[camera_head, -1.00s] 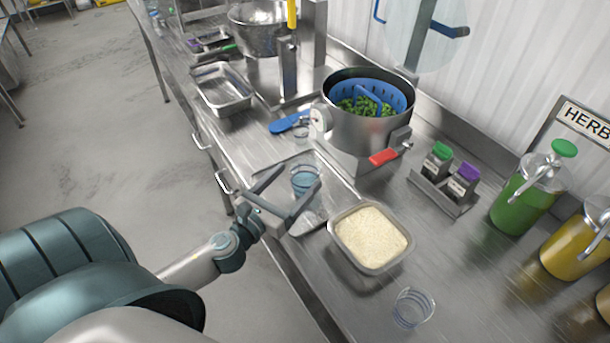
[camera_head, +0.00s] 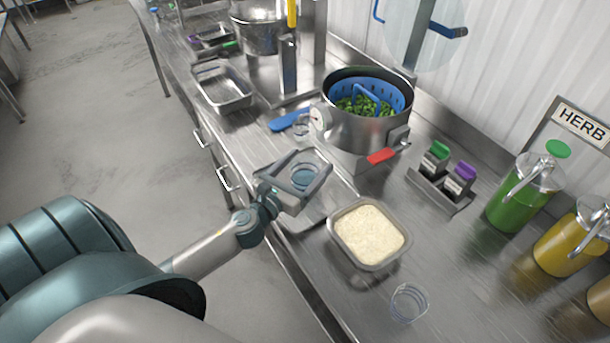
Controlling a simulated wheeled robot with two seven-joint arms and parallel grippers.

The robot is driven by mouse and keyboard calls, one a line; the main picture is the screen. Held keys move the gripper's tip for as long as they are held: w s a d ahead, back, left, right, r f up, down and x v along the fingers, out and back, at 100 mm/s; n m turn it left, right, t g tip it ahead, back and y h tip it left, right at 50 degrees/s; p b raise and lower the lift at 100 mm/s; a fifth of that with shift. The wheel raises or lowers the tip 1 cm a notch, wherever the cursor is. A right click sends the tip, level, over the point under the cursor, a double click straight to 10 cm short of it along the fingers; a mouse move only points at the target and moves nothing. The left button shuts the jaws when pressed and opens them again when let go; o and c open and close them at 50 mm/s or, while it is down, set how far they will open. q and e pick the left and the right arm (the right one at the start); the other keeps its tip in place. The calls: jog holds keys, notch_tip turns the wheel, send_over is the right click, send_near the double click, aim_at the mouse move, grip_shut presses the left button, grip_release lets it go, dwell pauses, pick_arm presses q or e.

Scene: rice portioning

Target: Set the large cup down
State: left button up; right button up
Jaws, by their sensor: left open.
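A clear, bluish cup (camera_head: 303,178), which looks like the large cup, stands upright on a flat metal tray (camera_head: 313,214) at the near side of the counter. My left gripper (camera_head: 312,162) is open, with one finger on each side of this cup. The fingers partly hide the cup's sides, and I cannot tell whether they touch it. Another clear cup (camera_head: 409,303) stands at the lower right of the counter. A smaller clear cup (camera_head: 302,127) is by the pot. My right gripper is not in view.
A pot (camera_head: 362,133) with a blue basket of greens stands behind. A blue utensil (camera_head: 288,121), shaker rack (camera_head: 440,192) and sauce dispensers (camera_head: 519,203) are nearby. Counter around the lower-right cup is clear.

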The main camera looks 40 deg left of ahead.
aim_at(313, 157)
pick_arm(q)
jog(key=shift+w+r+p, duration=0.15)
jog(key=shift+w+p, duration=0.4)
jog(key=shift+w, duration=1.3)
jog(key=shift+c, duration=0.3)
jog(key=c, duration=1.2)
jog(key=shift+c, duration=0.2)
jog(key=shift+r, duration=0.35)
jog(key=d+r+b, duration=0.1)
jog(key=d+r, duration=0.9)
jog(key=d, duration=0.1)
jog(key=shift+s+d, duration=0.15)
jog(key=shift+d, duration=0.1)
